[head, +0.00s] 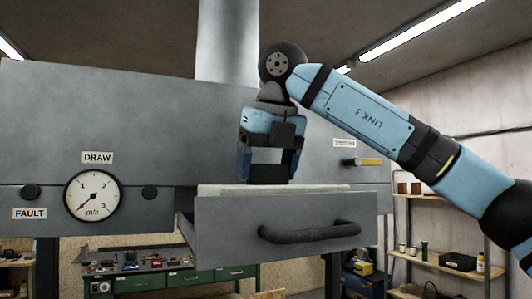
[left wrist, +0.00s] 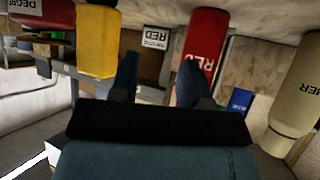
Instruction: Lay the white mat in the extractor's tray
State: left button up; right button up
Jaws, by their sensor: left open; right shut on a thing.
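The extractor's tray (head: 290,232) is a grey drawer with a dark bar handle, pulled out from the grey extractor body (head: 150,130). The white mat (head: 325,188) shows as a thin pale strip just above the tray's front wall; the rest of it is hidden. My right gripper (head: 268,178) points down over the tray and is shut on the mat. I cannot tell whether the mat rests on the tray's floor. My left gripper (left wrist: 158,78) is open and empty in the left wrist view, and is not in the head view.
The extractor carries a gauge (head: 92,196) and a yellow-tipped lever (head: 368,161). A green workbench (head: 205,276) and shelves (head: 440,262) stand behind. The left wrist view has a red bottle (left wrist: 203,42), a yellow container (left wrist: 97,42) and a cream bottle (left wrist: 298,85) near my left fingers.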

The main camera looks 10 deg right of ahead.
pick_arm(q)
jog(key=shift+w+r, duration=0.1)
pick_arm(e)
jog(key=shift+f, duration=0.9)
pick_arm(q)
jog(key=shift+f+b, duration=0.65)
jog(key=shift+b, duration=0.2)
pick_arm(e)
jog(key=shift+f, duration=1.5)
pick_arm(q)
jog(key=shift+s+a+f+m, duration=0.1)
jog(key=shift+s+f+m, duration=0.1)
jog(key=shift+s+m, duration=0.1)
pick_arm(e)
jog(key=shift+f, duration=0.2)
jog(key=o, duration=1)
pick_arm(q)
jog(key=shift+r, duration=0.1)
jog(key=shift+w, duration=0.1)
